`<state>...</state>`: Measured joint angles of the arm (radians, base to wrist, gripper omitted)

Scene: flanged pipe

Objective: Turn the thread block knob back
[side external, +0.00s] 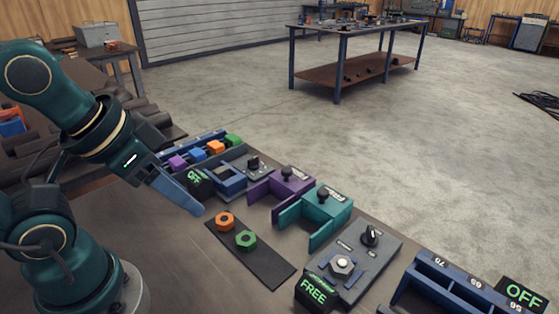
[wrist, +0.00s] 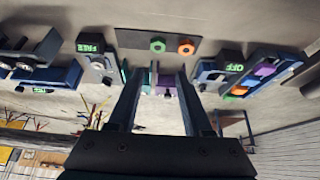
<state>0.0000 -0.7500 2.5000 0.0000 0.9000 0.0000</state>
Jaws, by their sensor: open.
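A grey block (side external: 352,262) with a hex piece and a black knob (side external: 370,236) stands at the front right in the side view. Its small display (side external: 313,291) reads FREE. I take this for the thread block; its printed labels are too small to read. The knob has a light pointer line on top. In the wrist view the block (wrist: 98,66) is at upper left. My gripper (side external: 198,209) is above the bench, left of the dark mat and well apart from the knob. In the wrist view its fingers (wrist: 161,76) are apart with nothing held between them.
A dark mat (side external: 265,268) carries an orange nut (side external: 224,221) and a green nut (side external: 246,240). Purple (side external: 285,184) and teal (side external: 322,208) fixtures with black knobs stand behind it. A rack with coloured blocks is at left, a blue slotted fixture (side external: 450,285) at right.

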